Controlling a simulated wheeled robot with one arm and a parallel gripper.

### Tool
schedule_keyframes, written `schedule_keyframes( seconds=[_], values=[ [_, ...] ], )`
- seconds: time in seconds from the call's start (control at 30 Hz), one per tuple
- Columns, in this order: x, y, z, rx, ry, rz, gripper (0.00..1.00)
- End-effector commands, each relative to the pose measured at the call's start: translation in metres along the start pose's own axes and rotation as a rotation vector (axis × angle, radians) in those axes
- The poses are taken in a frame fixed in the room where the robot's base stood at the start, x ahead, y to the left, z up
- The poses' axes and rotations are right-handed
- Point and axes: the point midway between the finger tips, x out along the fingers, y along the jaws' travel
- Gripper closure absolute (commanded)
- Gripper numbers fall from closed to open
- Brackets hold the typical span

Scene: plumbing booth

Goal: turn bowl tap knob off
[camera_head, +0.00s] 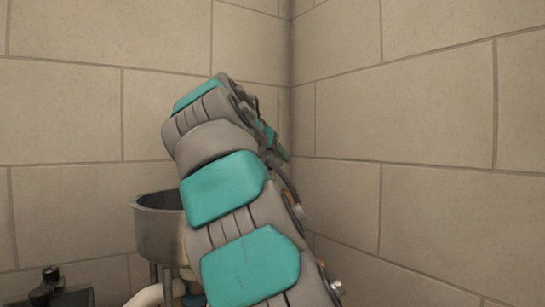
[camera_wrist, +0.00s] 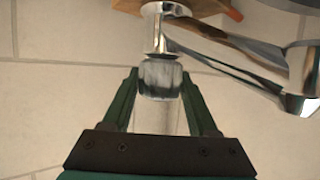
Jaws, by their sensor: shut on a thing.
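In the wrist view, the tap knob (camera_wrist: 160,80) is a small grey metal cylinder with a darker band, below the tap's chrome body (camera_wrist: 161,28). My gripper (camera_wrist: 160,84) has its two green fingers on either side of the knob and is shut on it. A chrome spout (camera_wrist: 245,66) runs from the tap toward the right edge. In the head view, the metal bowl (camera_head: 150,235) stands at the lower left, partly hidden behind my arm. The tap knob is hidden there, and my gripper cannot be made out clearly behind the arm.
Beige tiled walls (camera_head: 430,110) meet in a corner behind my arm. A pale pipe (camera_head: 145,297) shows below the bowl, and a dark object (camera_head: 50,285) sits at the lower left. A brown piece (camera_wrist: 128,5) is above the tap in the wrist view.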

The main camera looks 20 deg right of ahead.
Motion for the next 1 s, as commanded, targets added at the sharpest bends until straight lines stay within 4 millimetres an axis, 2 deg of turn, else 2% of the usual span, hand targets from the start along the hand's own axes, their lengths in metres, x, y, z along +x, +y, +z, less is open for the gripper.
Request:
schedule_keyframes(
  seconds=[0.53, 0.57, 0.8, 1.0],
  values=[
    [-0.0004, 0.0004, -0.0009, 0.006, 0.002, 0.012, 0.96],
    [-0.0004, 0.0004, -0.0009, 0.006, 0.002, 0.012, 0.39],
    [-0.0001, 0.0002, -0.0004, 0.005, 0.001, 0.012, 0.12],
    [-0.0001, 0.0001, -0.0002, 0.005, 0.0, 0.012, 0.1]
  ],
)
